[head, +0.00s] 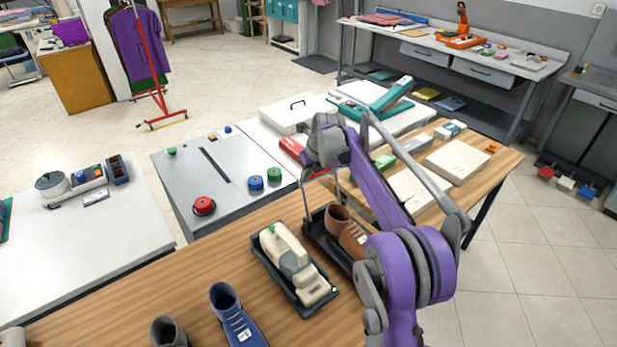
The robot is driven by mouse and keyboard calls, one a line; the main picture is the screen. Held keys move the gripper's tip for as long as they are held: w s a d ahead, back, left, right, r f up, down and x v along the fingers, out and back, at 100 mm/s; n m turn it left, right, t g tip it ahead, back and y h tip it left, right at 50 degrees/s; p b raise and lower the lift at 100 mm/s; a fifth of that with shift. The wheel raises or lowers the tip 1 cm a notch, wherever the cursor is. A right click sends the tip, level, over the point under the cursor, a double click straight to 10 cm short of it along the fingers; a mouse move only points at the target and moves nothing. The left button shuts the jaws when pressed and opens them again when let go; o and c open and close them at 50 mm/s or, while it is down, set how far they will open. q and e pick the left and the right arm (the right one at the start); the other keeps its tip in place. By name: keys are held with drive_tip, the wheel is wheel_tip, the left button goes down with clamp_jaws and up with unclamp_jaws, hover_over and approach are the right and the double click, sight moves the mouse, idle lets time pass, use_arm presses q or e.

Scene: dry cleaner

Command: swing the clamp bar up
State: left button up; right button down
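A black shoe holder (313,236) sits on the wooden counter with a brown shoe (351,238) in it. A thin grey bar (305,200), which looks like the clamp bar, rises from the holder's left end and stands above the tray. Its top lies behind or close to my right gripper. My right arm reaches in from the lower right across the holder's right side. My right gripper (318,150) is above the holder, near the bar's top. Its fingertips are hard to make out, so contact and opening cannot be told. My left gripper is out of view.
A black tray (272,268) with a beige device stands left of the holder. A blue shoe (232,315) and a grey shoe (168,332) are at the front. Boxes (457,162) lie right of my arm. A grey panel with a red button (204,206) is beyond the counter.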

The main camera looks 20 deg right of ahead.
drive_tip(key=shift+w+a+f, duration=0.15)
drive_tip(key=shift+w+a, duration=0.3)
drive_tip(key=shift+s+r, duration=0.1)
drive_tip(key=shift+r, duration=0.4)
drive_tip(key=shift+d+r, duration=0.2)
drive_tip(key=shift+r, duration=0.95)
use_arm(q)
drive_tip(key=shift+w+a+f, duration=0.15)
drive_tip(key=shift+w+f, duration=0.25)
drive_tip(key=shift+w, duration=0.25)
use_arm(e)
drive_tip(key=s+d+v, duration=0.1)
drive_tip(key=v, duration=0.7)
drive_tip(key=shift+s+f, duration=0.2)
drive_tip(key=shift+s, duration=0.1)
drive_tip(key=shift+s, duration=0.1)
